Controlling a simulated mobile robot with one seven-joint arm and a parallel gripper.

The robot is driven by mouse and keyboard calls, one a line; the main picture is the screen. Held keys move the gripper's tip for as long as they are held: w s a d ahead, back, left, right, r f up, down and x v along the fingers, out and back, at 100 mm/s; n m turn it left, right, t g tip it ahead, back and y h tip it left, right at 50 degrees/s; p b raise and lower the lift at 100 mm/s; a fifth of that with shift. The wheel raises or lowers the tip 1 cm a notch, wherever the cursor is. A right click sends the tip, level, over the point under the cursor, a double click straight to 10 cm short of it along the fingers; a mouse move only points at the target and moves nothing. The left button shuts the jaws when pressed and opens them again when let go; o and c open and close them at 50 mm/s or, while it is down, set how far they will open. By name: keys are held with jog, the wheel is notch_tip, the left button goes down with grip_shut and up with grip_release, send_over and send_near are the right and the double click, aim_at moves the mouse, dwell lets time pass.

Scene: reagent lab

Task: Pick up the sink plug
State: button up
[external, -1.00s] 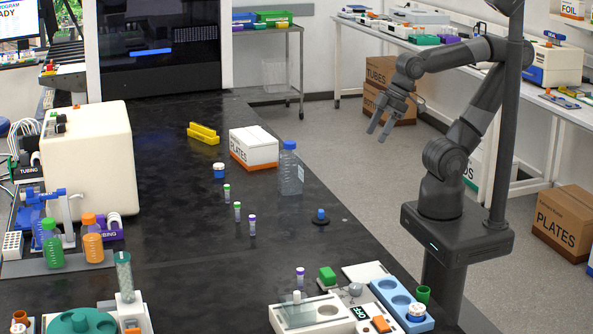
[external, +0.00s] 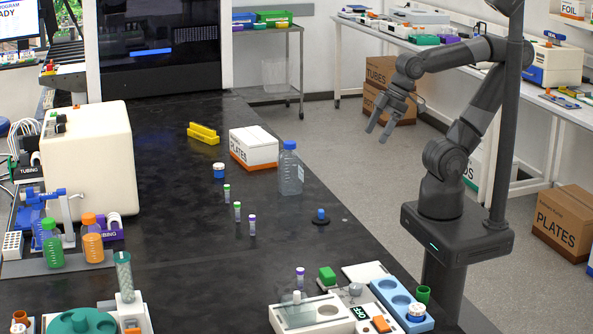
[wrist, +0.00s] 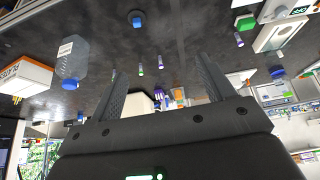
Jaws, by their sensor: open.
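The sink plug (external: 320,220) is a small black disc with a blue knob. It lies flat on the dark bench near its right edge, right of the clear bottle. It also shows in the wrist view at the top (wrist: 137,20). My gripper (external: 377,134) is open and empty, raised beyond the bench's right edge, up and to the right of the plug. In the wrist view my gripper (wrist: 158,65) has both fingers spread with nothing held between them.
A clear bottle (external: 290,175) and a PLATES box (external: 254,150) stand up-left of the plug. Several small capped vials (external: 238,213) stand left of it. A white device (external: 310,314) and a blue tray (external: 385,292) are nearer the camera. The bench around the plug is clear.

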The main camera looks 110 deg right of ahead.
jog(key=w, duration=0.1)
jog(key=m+g, duration=0.2)
jog(key=g, duration=0.5)
send_over(321, 210)
jog(key=w, duration=0.1)
notch_tip(321, 210, down, 16)
jog(key=f, duration=0.7)
jog(key=s+f, duration=0.1)
jog(key=f, duration=0.2)
jog(key=shift+f, duration=0.35)
jog(key=shift+c, duration=0.4)
jog(key=c, duration=1)
jog(key=shift+o, duration=0.2)
jog(key=shift+r, duration=0.1)
